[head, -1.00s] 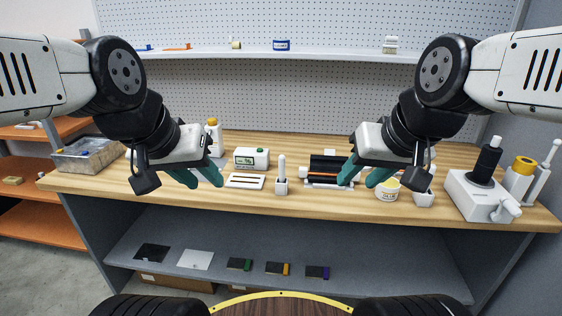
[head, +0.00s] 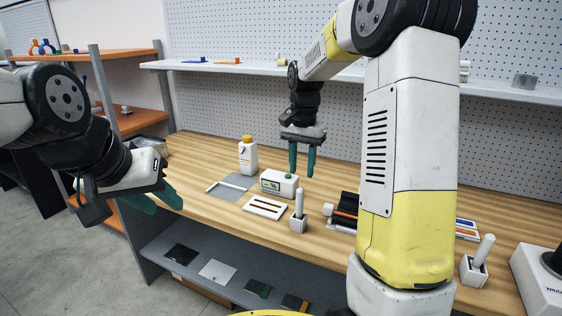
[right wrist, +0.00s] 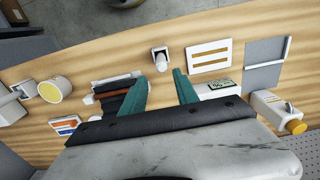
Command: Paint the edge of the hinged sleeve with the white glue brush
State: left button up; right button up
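A white-handled brush (head: 299,203) stands upright in a small white holder on the bench; it also shows beyond my fingertips in the right wrist view (right wrist: 161,58). A second white-handled brush (head: 484,250) stands in a holder further right. I cannot tell which is the glue brush. The black hinged sleeve (head: 346,203) is partly hidden behind my right arm; the right wrist view shows it, with an orange-brown strip, left of my fingers (right wrist: 117,88). My right gripper (head: 302,172) is open and empty above the bench. My left gripper (head: 158,203) is open and empty off the bench's front left.
A white device with a display (head: 279,183), a slotted white plate (head: 265,207), a grey square tray (head: 233,186) and a yellow-capped bottle (head: 248,156) stand left of the brush. A yellow-topped tub (right wrist: 52,90) is at left in the wrist view. A shelf (head: 270,67) runs behind.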

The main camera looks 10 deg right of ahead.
aim_at(300, 189)
jog(key=shift+w+a+f, duration=0.1)
jog(key=shift+w+f, duration=0.1)
jog(key=shift+f, duration=0.1)
notch_tip(300, 189, down, 7)
jog(key=shift+f, duration=0.3)
jog(key=shift+c, duration=0.7)
grip_shut()
jog(key=shift+c, duration=1.9)
grip_release()
grip_shut()
jog(key=shift+r, duration=0.1)
